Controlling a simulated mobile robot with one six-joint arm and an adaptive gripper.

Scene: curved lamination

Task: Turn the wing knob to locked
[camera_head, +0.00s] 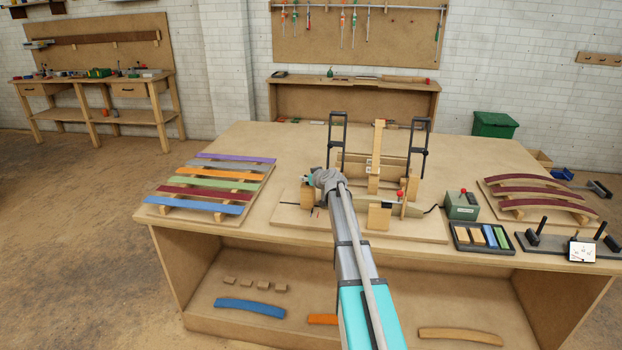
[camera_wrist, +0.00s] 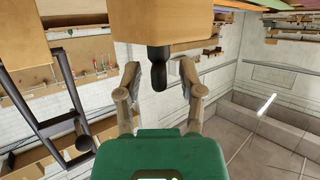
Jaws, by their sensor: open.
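The black wing knob (camera_wrist: 159,68) shows in the wrist view, sticking out of the face of a wooden block (camera_wrist: 160,20). My gripper (camera_wrist: 160,72) is open, with one finger on each side of the knob and a visible gap to each. In the head view my gripper (camera_head: 309,180) is at the left end of the wooden jig (camera_head: 345,220), beside a small wooden block (camera_head: 306,197). The knob cannot be made out there; my arm and gripper cover that area. Whether the knob is turned to locked cannot be read.
Two black upright frames (camera_head: 337,135) stand at the back of the jig. Colored strips on a rack (camera_head: 210,187) lie to the left. A green box (camera_head: 461,206), a tray of blocks (camera_head: 482,238) and curved red strips (camera_head: 535,196) lie to the right. The bench's back left is clear.

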